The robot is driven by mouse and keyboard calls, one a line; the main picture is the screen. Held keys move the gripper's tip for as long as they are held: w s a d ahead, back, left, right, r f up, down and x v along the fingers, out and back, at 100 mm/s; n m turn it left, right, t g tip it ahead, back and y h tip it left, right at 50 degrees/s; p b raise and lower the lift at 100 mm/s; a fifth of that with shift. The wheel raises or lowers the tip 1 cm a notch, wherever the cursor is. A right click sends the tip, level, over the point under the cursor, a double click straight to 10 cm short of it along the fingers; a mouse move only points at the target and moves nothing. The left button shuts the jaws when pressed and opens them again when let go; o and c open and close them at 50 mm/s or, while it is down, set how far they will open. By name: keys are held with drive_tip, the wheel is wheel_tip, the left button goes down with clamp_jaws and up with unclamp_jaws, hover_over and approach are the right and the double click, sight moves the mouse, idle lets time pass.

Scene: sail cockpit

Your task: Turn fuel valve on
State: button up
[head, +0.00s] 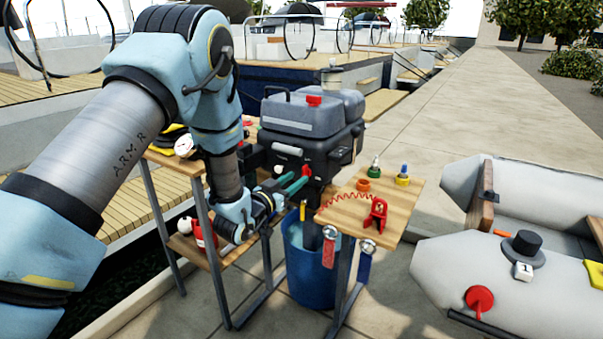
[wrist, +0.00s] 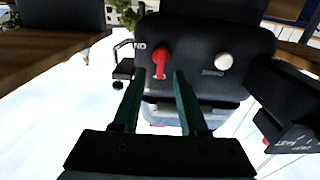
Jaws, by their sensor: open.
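The black outboard motor (head: 310,143) is mounted between two wooden bench tops. A red lever (wrist: 159,58), which looks like the fuel valve, is on its dark face in the wrist view, its arm pointing down. It also shows as a small red part (head: 306,170) in the head view. A pale round knob (wrist: 224,61) sits to its right. My gripper (head: 297,182) is open, with green fingers pointing at the motor. In the wrist view the fingertips (wrist: 159,77) frame the lower end of the lever left and right. I cannot tell whether they touch it.
A blue bin (head: 309,270) stands below the motor. The right bench top (head: 385,215) holds a red clip with a coiled cord (head: 376,213) and small bottles. A grey inflatable dinghy (head: 460,255) lies at the right. The pavement beyond is clear.

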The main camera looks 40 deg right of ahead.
sight(303, 173)
drive_tip(key=shift+x, duration=2)
drive_tip(key=shift+c, duration=0.3)
clamp_jaws()
